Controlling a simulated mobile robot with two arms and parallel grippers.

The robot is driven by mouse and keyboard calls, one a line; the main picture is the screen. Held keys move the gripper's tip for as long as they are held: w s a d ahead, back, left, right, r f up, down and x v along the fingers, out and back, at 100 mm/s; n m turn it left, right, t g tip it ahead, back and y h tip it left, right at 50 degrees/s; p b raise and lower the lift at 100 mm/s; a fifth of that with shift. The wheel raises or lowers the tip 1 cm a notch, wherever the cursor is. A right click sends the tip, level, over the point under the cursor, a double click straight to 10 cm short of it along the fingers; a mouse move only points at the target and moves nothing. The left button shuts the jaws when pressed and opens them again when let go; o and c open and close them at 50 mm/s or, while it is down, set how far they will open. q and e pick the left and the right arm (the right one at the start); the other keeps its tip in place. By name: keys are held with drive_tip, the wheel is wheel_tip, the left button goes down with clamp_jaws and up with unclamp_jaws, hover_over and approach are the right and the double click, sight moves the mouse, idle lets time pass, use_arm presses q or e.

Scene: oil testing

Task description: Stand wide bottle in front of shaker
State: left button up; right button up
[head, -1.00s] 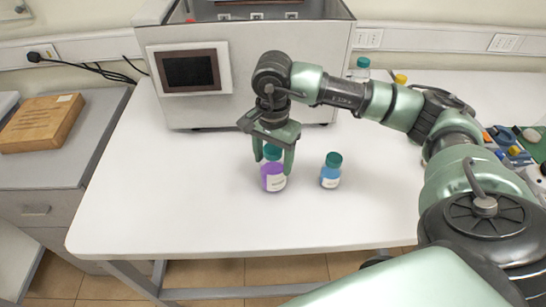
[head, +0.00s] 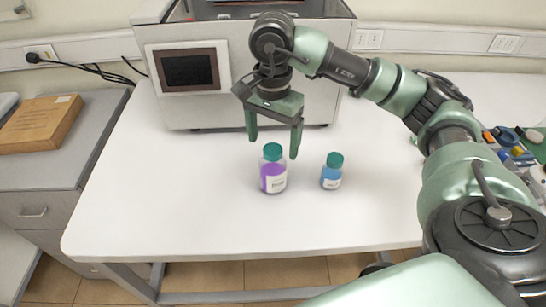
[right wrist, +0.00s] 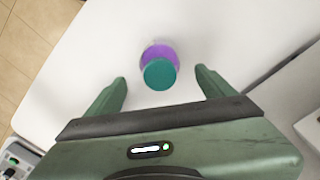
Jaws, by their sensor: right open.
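The wide bottle, with purple contents, a white label and a teal cap, (head: 273,178) stands upright on the white table in front of the shaker. The shaker (head: 240,100) is the big white machine with a dark screen at the back of the table. My right gripper (head: 273,147) is open and empty, above and behind the bottle's cap. In the right wrist view the bottle's teal cap (right wrist: 160,75) and purple body show between the spread fingers, touching neither. My left gripper is out of view.
A smaller blue bottle with a teal cap (head: 332,171) stands just right of the wide bottle. Coloured items (head: 515,150) lie at the table's right side. The left and front of the table (head: 170,210) are clear. A wooden box (head: 40,123) lies on the grey cabinet at left.

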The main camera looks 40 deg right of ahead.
wheel_tip(320, 180, up, 6)
drive_tip(key=shift+f, duration=0.2)
drive_tip(key=shift+r, duration=0.1)
idle(0.4)
